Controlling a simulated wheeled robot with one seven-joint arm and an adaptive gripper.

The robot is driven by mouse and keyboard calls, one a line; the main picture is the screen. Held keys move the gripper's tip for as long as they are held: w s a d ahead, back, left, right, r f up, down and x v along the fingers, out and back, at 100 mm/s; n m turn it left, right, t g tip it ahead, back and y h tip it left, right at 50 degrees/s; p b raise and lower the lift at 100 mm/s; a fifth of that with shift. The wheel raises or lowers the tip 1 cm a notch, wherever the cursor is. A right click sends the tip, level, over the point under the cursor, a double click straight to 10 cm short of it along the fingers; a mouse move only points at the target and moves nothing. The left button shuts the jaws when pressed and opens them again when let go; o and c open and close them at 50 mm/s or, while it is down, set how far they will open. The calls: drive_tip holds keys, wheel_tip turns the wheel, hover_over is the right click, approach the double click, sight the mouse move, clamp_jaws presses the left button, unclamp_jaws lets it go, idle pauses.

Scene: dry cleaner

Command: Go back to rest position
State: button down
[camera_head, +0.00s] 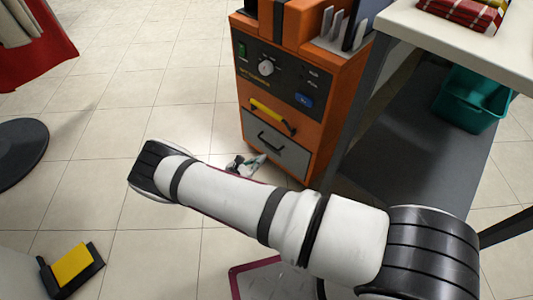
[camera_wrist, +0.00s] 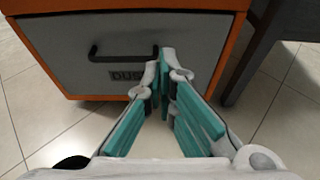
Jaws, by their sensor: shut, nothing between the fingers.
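My gripper (camera_wrist: 164,62) shows in the wrist view with its white and teal fingers brought together at the tips and nothing between them. Its tips appear in front of the grey drawer (camera_wrist: 100,45) of the orange cabinet, just right of the black handle; whether they touch it I cannot tell. In the head view my white and black arm stretches across the lower middle. Part of my gripper (camera_head: 248,165) shows past the arm, low by the cabinet's grey drawer (camera_head: 275,147). The drawer looks closed.
The orange cabinet (camera_head: 318,125) has a control panel and a yellow handle. A table (camera_head: 408,22) with a red checked cloth (camera_head: 462,14) stands at the right, a teal bin (camera_head: 470,98) below it.

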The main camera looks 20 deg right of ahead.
drive_tip(key=shift+s+a+r, duration=0.1)
drive_tip(key=shift+s+a, duration=0.15)
drive_tip(key=shift+a, duration=0.1)
